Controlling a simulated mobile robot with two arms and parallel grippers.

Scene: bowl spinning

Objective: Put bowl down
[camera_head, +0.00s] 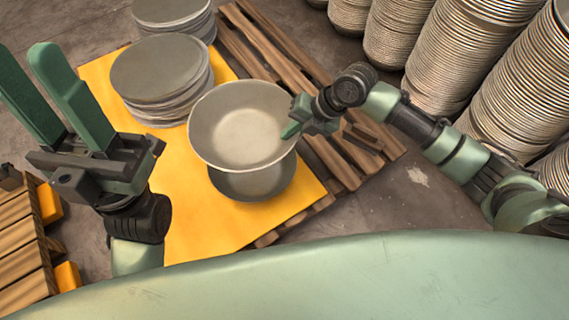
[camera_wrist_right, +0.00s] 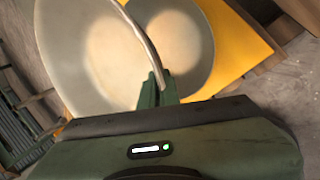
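A grey-white bowl (camera_head: 243,124) is held at its right rim by my right gripper (camera_head: 291,128), above a flatter grey dish (camera_head: 254,182) on the yellow sheet (camera_head: 205,225). The bowl overlaps the back of the dish; I cannot tell whether they touch. In the right wrist view the bowl's rim (camera_wrist_right: 146,42) runs between the fingers of my right gripper (camera_wrist_right: 157,88), with the dish (camera_wrist_right: 180,45) beyond it. My left gripper (camera_head: 45,70) is open and empty at the left, fingers pointing up and apart.
Two stacks of grey plates, a nearer one (camera_head: 160,70) and a farther one (camera_head: 172,12), stand at the sheet's back left. The sheet lies on a wooden pallet (camera_head: 265,50). Tall bowl stacks (camera_head: 455,55) fill the back right. The sheet's front left is clear.

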